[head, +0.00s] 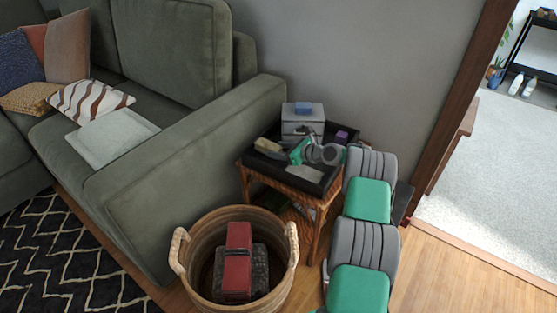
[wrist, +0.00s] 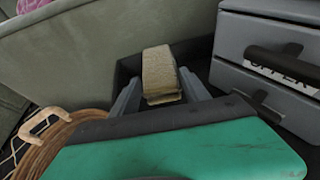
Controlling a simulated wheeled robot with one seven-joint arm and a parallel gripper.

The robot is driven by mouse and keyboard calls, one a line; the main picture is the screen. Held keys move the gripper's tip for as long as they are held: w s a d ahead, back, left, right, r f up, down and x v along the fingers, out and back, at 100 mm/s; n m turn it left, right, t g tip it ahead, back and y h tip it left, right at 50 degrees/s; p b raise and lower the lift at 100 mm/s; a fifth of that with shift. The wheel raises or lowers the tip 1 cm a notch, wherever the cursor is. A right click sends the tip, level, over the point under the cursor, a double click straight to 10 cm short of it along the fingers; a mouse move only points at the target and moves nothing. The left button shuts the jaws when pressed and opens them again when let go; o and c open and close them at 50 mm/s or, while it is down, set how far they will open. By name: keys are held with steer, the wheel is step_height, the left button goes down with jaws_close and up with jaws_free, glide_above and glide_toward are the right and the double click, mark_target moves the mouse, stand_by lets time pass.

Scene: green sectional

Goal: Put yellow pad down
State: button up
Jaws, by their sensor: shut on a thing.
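The yellow pad (head: 267,145) is at the left part of a black tray (head: 325,187) in the head view. The tray sits on a wicker side table (head: 256,180). In the wrist view the pad (wrist: 160,72) is between the two grey fingers of my gripper (wrist: 160,92), which are shut on it. My gripper (head: 277,148) reaches over the tray from the right in the head view. The pad is low by the tray, but I cannot tell whether its underside touches the tray floor. My gripper's body hides part of the tray.
A purple item (head: 342,138) is at the tray's right. The green sofa (head: 200,150) is to the left. A wicker basket (head: 207,228) holding a red item (head: 238,260) stands in front.

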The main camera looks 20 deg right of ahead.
steer(key=shift+f+b, duration=0.45)
steer(key=shift+f, duration=1.05)
steer(key=shift+f, duration=0.1)
steer(key=shift+f, duration=0.2)
steer(key=o, duration=1.4)
steer(key=shift+r, duration=0.1)
steer(key=shift+c, duration=0.2)
